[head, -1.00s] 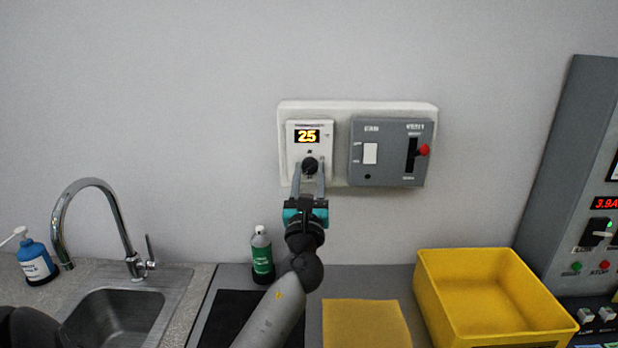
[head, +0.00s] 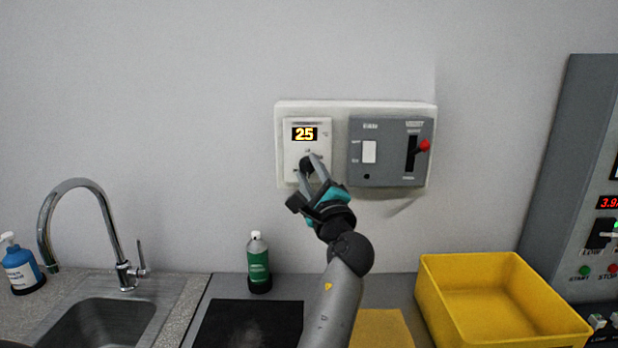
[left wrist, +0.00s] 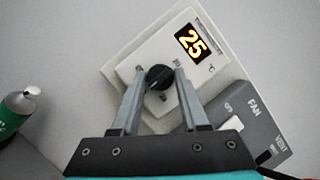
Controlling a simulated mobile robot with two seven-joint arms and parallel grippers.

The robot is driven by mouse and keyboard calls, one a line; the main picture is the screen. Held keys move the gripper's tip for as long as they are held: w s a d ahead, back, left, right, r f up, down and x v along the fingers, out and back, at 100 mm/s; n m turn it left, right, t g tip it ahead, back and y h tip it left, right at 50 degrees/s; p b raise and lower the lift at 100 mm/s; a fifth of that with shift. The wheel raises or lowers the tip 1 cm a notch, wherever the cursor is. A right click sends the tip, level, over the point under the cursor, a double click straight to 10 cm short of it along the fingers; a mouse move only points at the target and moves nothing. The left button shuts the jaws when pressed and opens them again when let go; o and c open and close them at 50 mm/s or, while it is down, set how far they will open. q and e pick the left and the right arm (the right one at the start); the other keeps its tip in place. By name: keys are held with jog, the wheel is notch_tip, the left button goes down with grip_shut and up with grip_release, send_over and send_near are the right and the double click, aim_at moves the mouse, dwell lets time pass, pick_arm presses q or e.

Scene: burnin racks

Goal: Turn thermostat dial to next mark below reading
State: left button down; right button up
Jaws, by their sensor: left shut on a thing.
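The white thermostat (head: 293,150) is on the wall, and its lit display (head: 304,134) reads 25. Below the display is a round black dial (head: 305,163), with small printed marks around it. My left gripper (head: 310,170) is shut on the dial, coming from below right with its wrist tilted. In the left wrist view the two grey fingers (left wrist: 160,78) lie on either side of the dial (left wrist: 157,76), and the picture is rolled. The fingers partly hide the dial and some marks. My right gripper is not in view.
A grey fan and vent panel (head: 388,176) with a red-knobbed lever (head: 424,146) adjoins the thermostat. Below are a green bottle (head: 259,262), a yellow bin (head: 436,305) and a sink (head: 105,325). A tall grey control cabinet (head: 565,150) stands at right.

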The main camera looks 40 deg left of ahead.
pick_arm(q)
jog(key=n+g, duration=0.1)
jog(key=n, duration=0.2)
jog(key=shift+n+g, duration=0.3)
jog(key=shift+g, duration=0.1)
jog(key=n, duration=0.2)
jog(key=shift+w+r+n+g+h+p, duration=0.1)
jog(key=shift+r+n+g+h+p, duration=0.05)
jog(key=shift+n+g+h+p, duration=0.25)
jog(key=n+g+h+p, duration=0.1)
jog(key=n, duration=0.3)
jog(key=shift+d+r+p, duration=0.1)
jog(key=shift+r+p, duration=0.05)
jog(key=shift+p, duration=0.25)
jog(key=shift+n+h+p, duration=0.55)
jog(key=shift+n+h, duration=0.05)
jog(key=shift+n, duration=0.2)
jog(key=shift+c, duration=2.2)
grip_release()
